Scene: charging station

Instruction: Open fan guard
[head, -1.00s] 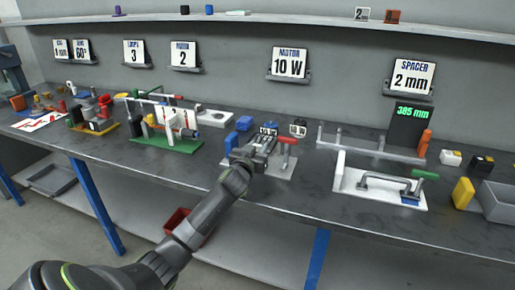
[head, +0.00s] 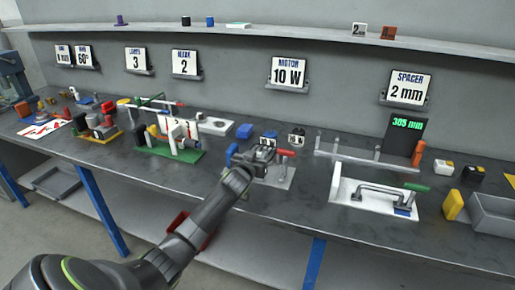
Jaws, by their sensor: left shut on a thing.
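My left gripper (head: 265,156) is over a small pale base plate (head: 285,182) in the middle of the bench. Its jaws are shut on a part of the fixture there, beside a red handle (head: 285,153) that sticks out to the right above a thin post. My gripper and wrist hide most of this fixture, so the fan guard cannot be made out clearly, nor the exact spot gripped. My right gripper is not in view.
A green-based fixture (head: 160,151) is to the left. A white fixture with a grey handle (head: 375,190) is to the right. Bare bench lies in front.

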